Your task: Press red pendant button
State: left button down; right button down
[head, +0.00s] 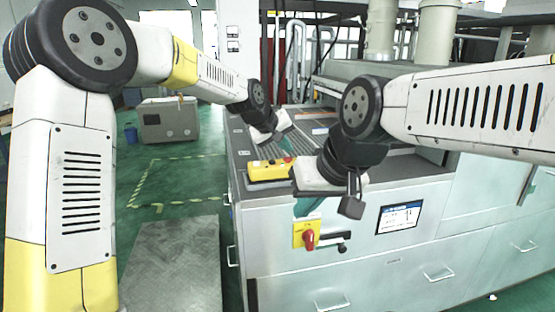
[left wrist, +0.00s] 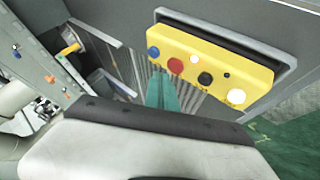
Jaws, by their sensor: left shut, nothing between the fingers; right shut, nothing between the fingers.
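The yellow pendant (head: 268,171) lies on the machine's top near its left edge. In the left wrist view the pendant (left wrist: 252,77) carries a red button (left wrist: 175,66), with a blue button to its left and white and black buttons to its right. My left gripper (head: 287,146) is just behind the pendant in the head view. In the left wrist view its teal fingers (left wrist: 162,84) are shut and empty, their tips just below and left of the red button; I cannot tell their height above it. My right gripper (head: 308,207) is shut and empty by the machine's front edge, partly hidden by its wrist.
A red rotary switch (head: 309,240) on a yellow plate is on the machine's front (head: 275,285), with a screen (head: 399,217) to its right. A grey cabinet (head: 168,122) stands at the back left. Green floor (head: 185,180) is open to the left.

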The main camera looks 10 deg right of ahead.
aim_at(286, 159)
pick_arm(q)
jog(key=shift+r, duration=2.4)
jog(key=s+a+r+y, duration=0.1)
jog(key=s+a+y, duration=0.1)
jog(key=s+a, duration=0.65)
jog(key=s+a+r+y, duration=0.15)
jog(key=s+a, duration=0.35)
jog(key=a, duration=0.6)
jog(key=s+a+f, duration=0.3)
jog(key=s+a, duration=0.3)
jog(key=s, duration=0.3)
jog(key=s+a+f+y, duration=0.1)
jog(key=s+a+f, duration=0.3)
jog(key=s+a, duration=0.3)
jog(key=s, duration=0.3)
jog(key=shift+f, duration=0.1)
